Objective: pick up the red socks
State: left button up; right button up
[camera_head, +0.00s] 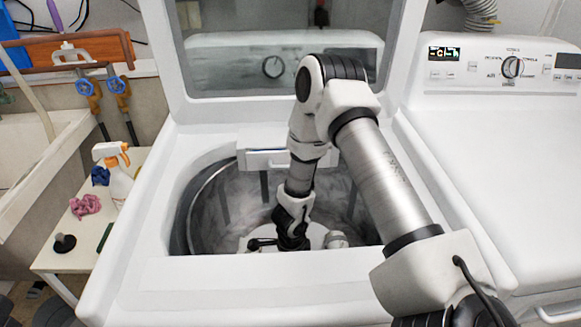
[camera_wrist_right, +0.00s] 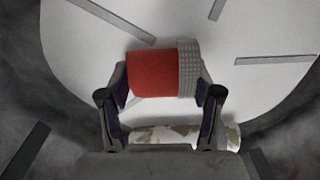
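The red socks (camera_wrist_right: 153,74) show in the right wrist view as a red roll with a grey ribbed band at its right end. They lie on the pale drum floor. My right gripper (camera_wrist_right: 163,85) is low inside the drum, with one finger beside each end of the roll. The fingers are spread wide; I cannot tell whether they touch the socks. In the head view my right gripper (camera_head: 292,243) is partly hidden, and the red socks are hidden. My left gripper is not in view.
A pale patterned roll (camera_wrist_right: 180,136) lies beside the red socks, partly behind my gripper. The washer drum wall (camera_head: 215,205) surrounds my arm, and the lid (camera_head: 280,60) stands open. A side table (camera_head: 60,258) with a spray bottle (camera_head: 117,180) is at left; another white machine (camera_head: 490,150) is at right.

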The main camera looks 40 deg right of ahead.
jog(key=shift+r+p, duration=0.35)
jog(key=shift+r, duration=0.1)
notch_tip(320, 180, up, 18)
jog(key=p, duration=0.9)
jog(key=s+d+p, duration=1)
jog(key=s+d, duration=0.1)
jog(key=d, duration=0.2)
jog(key=f+b, duration=0.2)
jog(key=f, duration=0.1)
jog(key=f+b, duration=0.1)
jog(key=f, duration=0.1)
jog(key=shift+s+d, duration=0.3)
jog(key=shift+d, duration=0.1)
